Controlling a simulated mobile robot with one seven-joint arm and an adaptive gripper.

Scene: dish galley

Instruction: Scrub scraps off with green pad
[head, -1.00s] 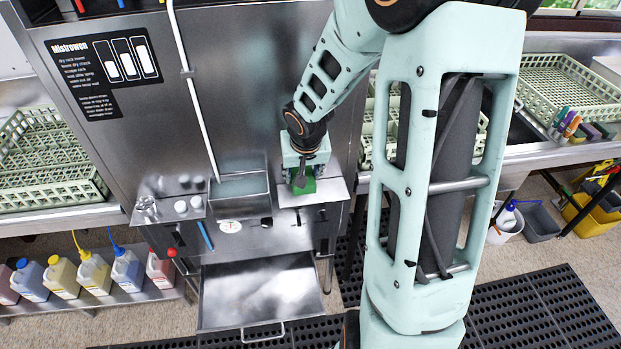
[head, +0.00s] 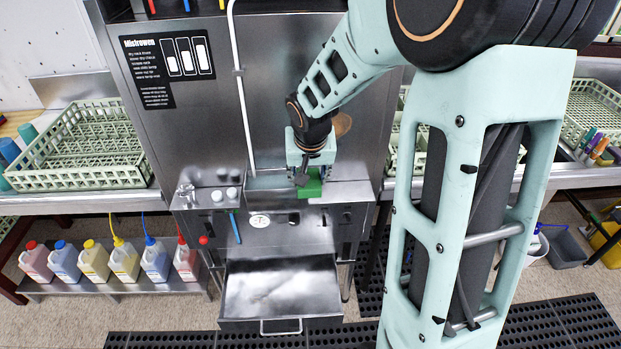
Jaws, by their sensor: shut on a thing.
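The green pad (head: 311,188) is held in my gripper (head: 309,180), at the right part of the machine's front ledge (head: 350,191). My gripper is shut on the pad and points down. The fingertips are small and partly hidden by the gripper body. The pad is just above or touching the ledge; I cannot tell which. I cannot make out any scraps. An open steel drawer or tray (head: 280,290) sticks out below the ledge and looks bare.
A pale green dish rack (head: 85,150) stands on the left counter. Several coloured bottles (head: 124,262) line the low shelf at left. A small sink (head: 262,183) lies left of my gripper, and a gauge (head: 259,221) sits below it. More racks (head: 592,112) stand at right.

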